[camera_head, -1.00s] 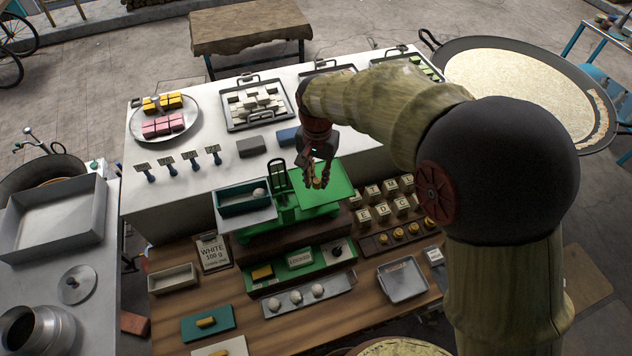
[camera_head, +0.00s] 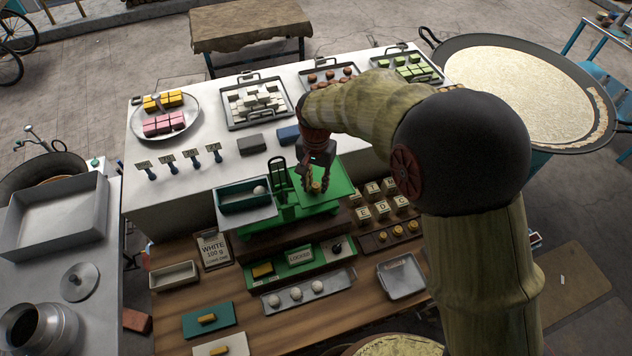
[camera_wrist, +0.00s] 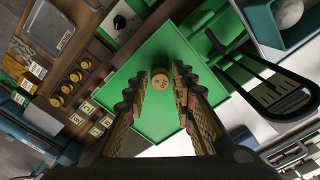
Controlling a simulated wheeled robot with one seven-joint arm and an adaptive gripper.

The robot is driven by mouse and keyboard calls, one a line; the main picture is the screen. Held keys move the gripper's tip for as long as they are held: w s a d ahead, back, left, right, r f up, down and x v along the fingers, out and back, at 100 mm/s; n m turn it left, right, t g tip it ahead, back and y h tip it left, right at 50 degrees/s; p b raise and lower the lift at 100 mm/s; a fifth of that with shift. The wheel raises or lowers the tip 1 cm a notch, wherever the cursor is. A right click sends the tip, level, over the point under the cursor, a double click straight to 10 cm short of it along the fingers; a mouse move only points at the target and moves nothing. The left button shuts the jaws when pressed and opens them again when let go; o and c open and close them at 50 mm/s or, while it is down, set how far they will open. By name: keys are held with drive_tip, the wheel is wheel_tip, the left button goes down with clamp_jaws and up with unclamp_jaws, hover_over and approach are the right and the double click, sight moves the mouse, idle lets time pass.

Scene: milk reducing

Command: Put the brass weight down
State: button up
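The small brass weight (camera_head: 316,186) is at the green right-hand pan (camera_head: 334,203) of the balance scale. In the wrist view the weight (camera_wrist: 160,78) sits between the two fingers of my gripper (camera_wrist: 159,88), with green pan showing on both sides of it. The fingers are apart and do not appear to touch it. The weight appears to rest on the pan (camera_wrist: 165,130). In the head view my gripper (camera_head: 317,183) points down over this pan.
The scale's left pan holds a teal tray (camera_head: 240,203) with a white ball. Lettered blocks (camera_head: 381,209) and a rack of brass weights (camera_head: 398,233) stand right of the scale. A sign reading white 100 g (camera_head: 213,250) lies at left. A metal tray (camera_head: 400,277) is front right.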

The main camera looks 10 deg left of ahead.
sight(316, 185)
drive_tip(key=shift+o, duration=1.3)
wheel_tip(316, 185, up, 12)
drive_tip(key=b, duration=0.1)
drive_tip(key=shift+r, duration=0.2)
